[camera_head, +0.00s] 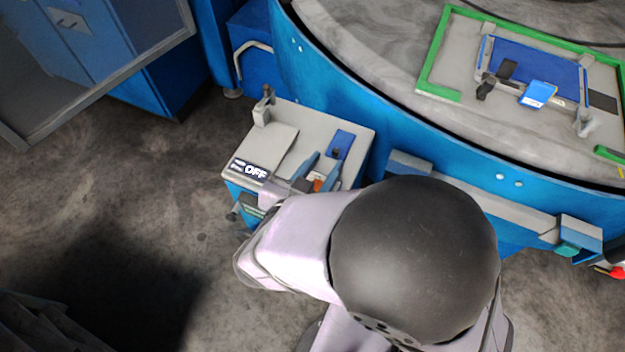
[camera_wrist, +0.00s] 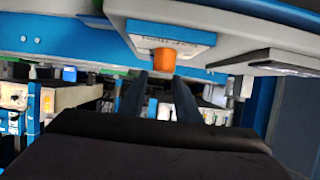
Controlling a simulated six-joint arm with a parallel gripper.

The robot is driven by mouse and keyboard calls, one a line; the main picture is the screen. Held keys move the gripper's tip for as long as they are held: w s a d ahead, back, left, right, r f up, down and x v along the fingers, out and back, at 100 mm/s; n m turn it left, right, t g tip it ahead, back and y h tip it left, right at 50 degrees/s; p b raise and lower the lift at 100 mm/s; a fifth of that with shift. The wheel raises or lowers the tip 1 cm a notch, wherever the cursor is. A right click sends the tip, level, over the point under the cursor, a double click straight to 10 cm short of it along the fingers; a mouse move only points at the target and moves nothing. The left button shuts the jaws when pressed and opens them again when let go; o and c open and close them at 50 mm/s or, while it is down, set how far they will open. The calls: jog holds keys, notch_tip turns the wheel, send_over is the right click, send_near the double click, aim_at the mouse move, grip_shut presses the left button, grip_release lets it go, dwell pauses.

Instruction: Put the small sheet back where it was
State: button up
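My gripper (camera_head: 319,170) is over the front right part of the small cabinet's top (camera_head: 312,126). Its two dark blue fingers stand apart with nothing seen held between them. The wrist view shows them (camera_wrist: 161,84) too, with an orange piece (camera_wrist: 164,60) just beyond their tips; I cannot tell whether they touch it. A small dark blue piece (camera_head: 341,144) lies flat on the cabinet top. A larger blue sheet (camera_head: 540,68) lies in a clamp frame on the round table, with a small bright blue piece (camera_head: 538,95) bearing a white label on its lower edge. Which is the small sheet is unclear.
A light grey plate (camera_head: 268,148) and an OFF label (camera_head: 249,169) are on the cabinet's left part, with a grey post (camera_head: 263,108) behind. A green frame (camera_head: 438,92) borders the clamp area. My arm hides the cabinet's front right.

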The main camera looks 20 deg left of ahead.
jog(key=shift+v, duration=3.05)
jog(key=w+a+r+n+g+y+p, duration=0.3)
jog(key=w+a+g+y+p, duration=0.15)
jog(key=a+y, duration=0.4)
jog(key=w+d+f+g+h, duration=0.1)
jog(key=d, duration=0.1)
jog(key=w+d+f+g, duration=0.1)
jog(key=w+d, duration=0.1)
jog(key=w+d+f+n+g+h+b, duration=0.1)
jog(key=d, duration=0.2)
jog(key=shift+w+f+g+h, duration=0.2)
jog(key=shift+f+g+h, duration=0.05)
jog(key=shift+g+h, duration=0.1)
jog(key=s+d+f+m+g+h+b, duration=0.1)
jog(key=s+d+f+h, duration=0.1)
jog(key=d, duration=0.8)
jog(key=s+d+f+m+g+h+b, duration=0.1)
jog(key=d+f+g+h, duration=0.1)
jog(key=d, duration=0.8)
jog(key=s+d+f+m+g+h+b, duration=0.1)
jog(key=s+d+f+m+g, duration=0.1)
jog(key=d, duration=0.8)
jog(key=shift+s+d+f+h, duration=0.3)
jog(key=shift+s+f+h, duration=0.1)
jog(key=shift+f, duration=0.15)
